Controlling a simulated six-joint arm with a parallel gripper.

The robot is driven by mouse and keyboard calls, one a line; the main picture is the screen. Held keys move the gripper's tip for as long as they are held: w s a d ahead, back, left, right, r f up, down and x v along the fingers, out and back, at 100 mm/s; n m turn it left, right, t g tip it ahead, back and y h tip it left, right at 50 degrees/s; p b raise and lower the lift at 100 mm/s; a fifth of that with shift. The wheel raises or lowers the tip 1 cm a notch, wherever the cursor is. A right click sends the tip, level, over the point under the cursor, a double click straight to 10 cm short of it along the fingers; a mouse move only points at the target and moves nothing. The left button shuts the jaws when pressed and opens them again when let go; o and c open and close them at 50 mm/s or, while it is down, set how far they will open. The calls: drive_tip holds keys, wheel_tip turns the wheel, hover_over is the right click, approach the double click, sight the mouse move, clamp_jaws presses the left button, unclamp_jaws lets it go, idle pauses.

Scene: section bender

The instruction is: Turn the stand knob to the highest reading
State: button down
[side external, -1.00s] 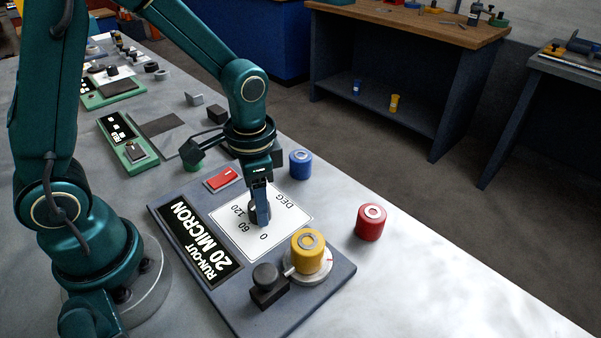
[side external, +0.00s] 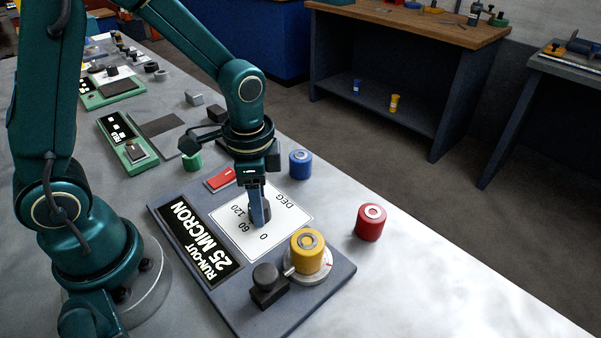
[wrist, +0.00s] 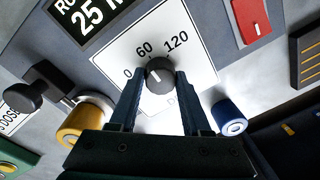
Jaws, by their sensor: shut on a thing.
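The stand knob (wrist: 160,70) is dark and round with a small white mark. It sits on a white dial plate (wrist: 110,58) printed 0, 60, 120 and DEG. My gripper (wrist: 155,82) is shut on the knob, one finger on each side, in the wrist view. In the side view my gripper (side external: 260,216) points down onto the dial plate and its fingers hide much of the knob. The black display (side external: 200,245) on the grey stand base (side external: 330,285) reads RUN-OUT 25 MICRON.
A yellow cylinder (side external: 308,255) sits on a round disc at the base's near corner, beside a dark knobbed block (side external: 267,285). A red cylinder (side external: 370,221) and a blue cylinder (side external: 300,163) stand on the bench. A red switch (side external: 220,180) is on the base.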

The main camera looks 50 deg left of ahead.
drive_tip(key=shift+c, duration=1.8)
unclamp_jaws()
drive_tip(key=shift+d+r, duration=0.1)
drive_tip(key=shift+r, duration=2.5)
drive_tip(key=shift+r, duration=0.2)
wheel_tip(320, 180, up, 4)
drive_tip(key=r+t, duration=0.1)
drive_tip(key=t, duration=0.1)
hover_over(247, 225)
drive_tip(key=w, duration=0.2)
drive_tip(key=s+r+n+t, duration=0.2)
drive_tip(key=s+n+t, duration=0.1)
drive_tip(key=s+n, duration=0.4)
drive_tip(key=shift+r+n, duration=0.2)
drive_tip(key=shift+n, duration=0.2)
